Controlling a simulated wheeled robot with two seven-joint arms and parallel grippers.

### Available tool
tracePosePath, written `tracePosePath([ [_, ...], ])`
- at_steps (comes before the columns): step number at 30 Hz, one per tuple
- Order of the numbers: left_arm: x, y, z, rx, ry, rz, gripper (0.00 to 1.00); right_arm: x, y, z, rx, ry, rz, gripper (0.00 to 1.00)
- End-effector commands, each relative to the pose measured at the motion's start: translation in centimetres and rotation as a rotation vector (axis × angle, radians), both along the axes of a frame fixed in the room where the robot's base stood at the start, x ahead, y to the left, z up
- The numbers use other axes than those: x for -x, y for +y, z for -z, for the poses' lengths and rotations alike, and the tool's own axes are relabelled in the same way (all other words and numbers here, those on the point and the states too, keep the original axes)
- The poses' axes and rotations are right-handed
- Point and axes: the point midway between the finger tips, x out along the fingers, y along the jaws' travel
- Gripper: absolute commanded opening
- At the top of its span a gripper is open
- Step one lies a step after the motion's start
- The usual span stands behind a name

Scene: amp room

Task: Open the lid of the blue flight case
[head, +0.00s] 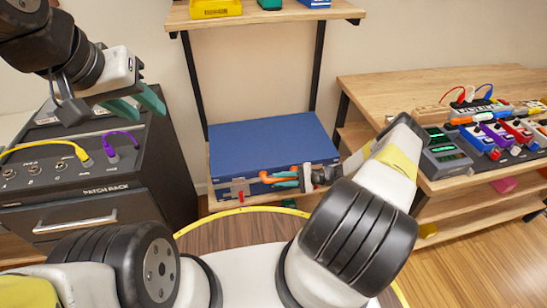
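The blue flight case (262,143) lies on the low wooden shelf in the middle of the head view, its lid flat and closed. A metal latch plate (236,189) and a small red part (241,197) show on its front face. My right gripper (280,178) is at the front of the case, its teal fingers by an orange piece (266,178) at the lid's front edge. I cannot tell whether the fingers are closed on this piece. My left gripper (150,108) is at the upper left, above the patch rack, with its teal fingers apart and empty.
The black patch rack (115,215) with yellow and purple cables stands at the left. A wooden table (370,90) with pedals and a cable strip stands at the right. An upper shelf (265,17) with small yellow, green and blue items hangs above the case.

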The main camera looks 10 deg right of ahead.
Motion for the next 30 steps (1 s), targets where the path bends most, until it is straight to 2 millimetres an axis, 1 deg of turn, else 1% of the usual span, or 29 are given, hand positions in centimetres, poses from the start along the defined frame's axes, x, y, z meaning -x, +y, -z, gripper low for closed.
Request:
tracePosePath([
  [1, 0.0, 0.0, 0.0, 0.0, 0.0, 0.0, 0.36, 0.01, -0.02, 0.0, 0.0, 0.0, 0.0, 0.1],
  [3, 0.0, 0.0, 0.0, 0.0, 0.0, 0.0, 0.36, 0.01, -0.02, 0.0, 0.0, 0.0, 0.0, 0.0],
  [30, 0.0, 0.0, 0.0, 0.0, 0.0, 0.0, 0.36, 0.03, -0.06, 0.01, 0.001, 0.0, -0.001, 0.0],
])
